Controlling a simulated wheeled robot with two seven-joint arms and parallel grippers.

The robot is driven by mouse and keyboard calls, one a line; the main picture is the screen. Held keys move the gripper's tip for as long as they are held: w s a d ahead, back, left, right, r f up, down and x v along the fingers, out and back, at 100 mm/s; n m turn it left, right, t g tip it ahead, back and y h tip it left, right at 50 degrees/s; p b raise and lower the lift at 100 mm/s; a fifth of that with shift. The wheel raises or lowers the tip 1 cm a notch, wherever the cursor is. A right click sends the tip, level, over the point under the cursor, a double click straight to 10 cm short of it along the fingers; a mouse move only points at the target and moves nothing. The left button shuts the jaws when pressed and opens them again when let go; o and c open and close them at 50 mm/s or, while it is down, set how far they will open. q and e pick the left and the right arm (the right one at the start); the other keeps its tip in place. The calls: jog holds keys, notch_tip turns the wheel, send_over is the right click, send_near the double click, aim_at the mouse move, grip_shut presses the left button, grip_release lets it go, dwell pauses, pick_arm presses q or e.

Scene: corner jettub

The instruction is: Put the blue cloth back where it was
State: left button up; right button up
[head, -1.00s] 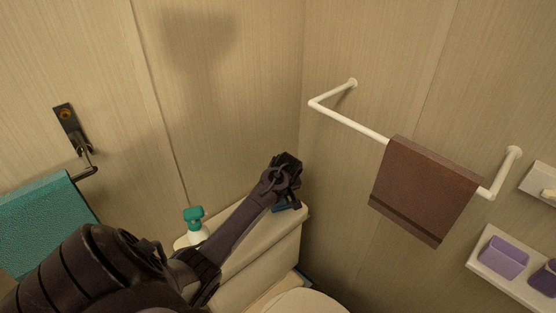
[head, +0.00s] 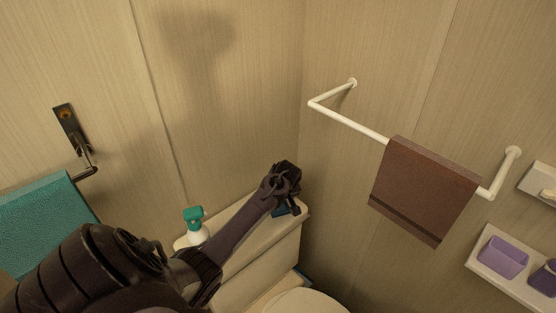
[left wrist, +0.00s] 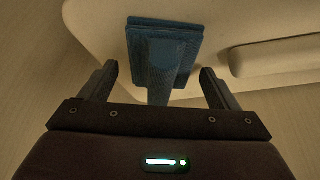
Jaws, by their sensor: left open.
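A blue item (head: 281,211), seemingly the blue cloth, is on the cream toilet tank lid (head: 240,222), partly hidden by my left gripper (head: 287,204). In the left wrist view the blue item (left wrist: 183,42) shows a flat square part with a narrower part rising toward the camera. My left gripper (left wrist: 159,78) is open, with one finger on each side of that narrower part and visible gaps between. I cannot tell from its shape whether it is cloth. My right gripper is not in view.
A white towel bar (head: 350,124) with a brown towel (head: 424,190) is on the right wall. A teal towel (head: 40,220) hangs at left. A shelf (head: 492,270) holds purple containers.

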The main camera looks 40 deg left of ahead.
pick_arm(q)
jog(key=v, duration=1.2)
jog(key=shift+r+b, duration=0.15)
jog(key=shift+b, duration=0.2)
